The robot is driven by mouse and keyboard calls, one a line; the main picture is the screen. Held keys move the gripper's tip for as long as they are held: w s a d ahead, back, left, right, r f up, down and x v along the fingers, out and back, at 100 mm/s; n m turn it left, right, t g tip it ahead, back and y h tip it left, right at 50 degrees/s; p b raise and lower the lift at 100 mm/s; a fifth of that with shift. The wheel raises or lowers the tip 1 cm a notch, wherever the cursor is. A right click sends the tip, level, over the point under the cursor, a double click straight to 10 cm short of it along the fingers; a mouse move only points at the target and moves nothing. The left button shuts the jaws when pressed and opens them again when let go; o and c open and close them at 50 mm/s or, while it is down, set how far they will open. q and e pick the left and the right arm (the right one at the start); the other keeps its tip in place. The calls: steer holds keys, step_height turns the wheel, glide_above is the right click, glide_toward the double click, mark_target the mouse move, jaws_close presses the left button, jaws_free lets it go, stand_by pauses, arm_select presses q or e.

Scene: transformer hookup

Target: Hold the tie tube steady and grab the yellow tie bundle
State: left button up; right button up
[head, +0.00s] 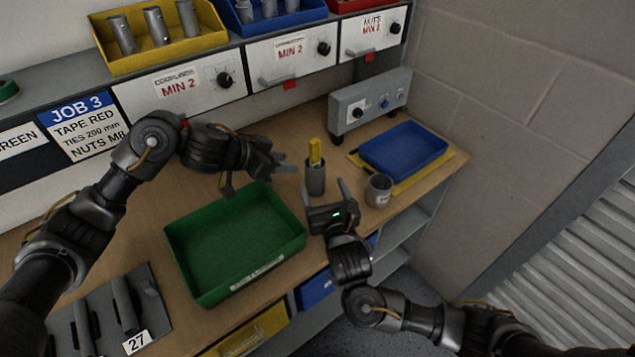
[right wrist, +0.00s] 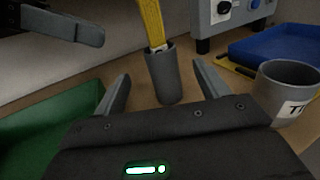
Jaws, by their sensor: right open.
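The tie tube (head: 315,181) is a dark grey cylinder standing upright on the bench. The yellow tie bundle (head: 315,151) sticks up out of its top. Both show in the right wrist view, the tube (right wrist: 164,78) and the bundle (right wrist: 151,22), beyond my right fingers. My right gripper (head: 325,191) is open and empty, with the tube ahead of the gap between its fingers. My left gripper (head: 282,163) is left of the tube, apart from it, with nothing seen in it; its finger gap is unclear. One of its fingers shows at the upper left of the wrist view.
A green tray (head: 240,237) lies left of my right gripper. A grey cup (head: 379,190) with a label stands close to the tube's right. A blue tray (head: 404,148) and a grey control box (head: 370,101) are behind. A tool board (head: 105,315) lies front left.

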mark_target(318, 186)
step_height(318, 186, down, 6)
steer(key=shift+s+r, duration=0.1)
steer(key=shift+r, duration=0.1)
steer(key=x, duration=0.7)
steer(key=shift+w+r, duration=0.2)
steer(key=shift+w, duration=0.1)
